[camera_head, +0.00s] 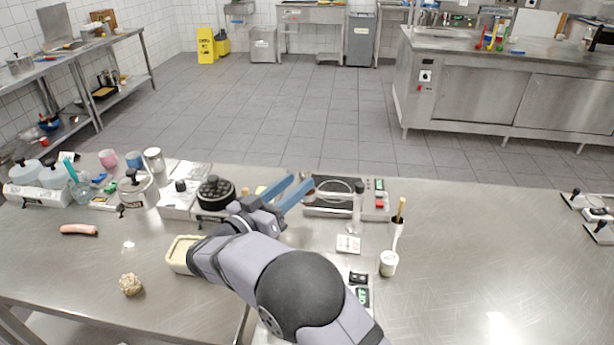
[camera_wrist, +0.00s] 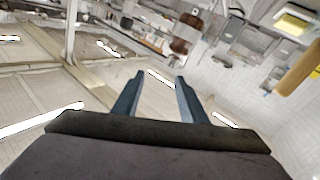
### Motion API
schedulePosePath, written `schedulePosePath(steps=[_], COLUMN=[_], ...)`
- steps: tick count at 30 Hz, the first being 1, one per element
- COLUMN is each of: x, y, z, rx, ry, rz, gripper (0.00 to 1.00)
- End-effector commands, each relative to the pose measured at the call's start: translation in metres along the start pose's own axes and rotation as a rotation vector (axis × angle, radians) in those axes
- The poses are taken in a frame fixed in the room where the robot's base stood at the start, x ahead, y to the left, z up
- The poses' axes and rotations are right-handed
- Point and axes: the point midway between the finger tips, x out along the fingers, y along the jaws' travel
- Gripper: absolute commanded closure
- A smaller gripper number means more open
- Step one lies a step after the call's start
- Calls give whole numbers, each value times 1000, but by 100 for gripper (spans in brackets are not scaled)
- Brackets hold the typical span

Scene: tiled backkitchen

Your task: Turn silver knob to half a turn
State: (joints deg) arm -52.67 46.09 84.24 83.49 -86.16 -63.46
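I cannot make out a silver knob for certain in either view. A dark knob (camera_head: 180,185) sits on a white unit left of my gripper, beside a black round burner-like piece (camera_head: 216,192). My gripper (camera_head: 301,181) is above the middle of the steel table, its two blue fingers spread and pointing away toward the far side. In the wrist view my gripper (camera_wrist: 160,77) also shows open with nothing between the fingers. My arm hides part of the table.
A tray-like unit (camera_head: 335,198) and clear bottle (camera_head: 358,210) stand near the fingers. A cream dish (camera_head: 178,254) lies left of my arm. White units (camera_head: 592,212) sit far right.

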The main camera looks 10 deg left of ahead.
Motion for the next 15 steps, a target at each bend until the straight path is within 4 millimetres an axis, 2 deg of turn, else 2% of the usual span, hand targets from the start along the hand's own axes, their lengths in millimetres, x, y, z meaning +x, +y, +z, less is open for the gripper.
schedulePosePath(steps=[1,2,9,15], x=[-1,-2,-2,-1], y=[-2,-4,-16,-15], z=[13,16,19,18], rx=[14,40,224,252], ry=[-7,-11,-34,-35], rz=[-26,-39,-77,-75], gripper=[61,61,61,61])
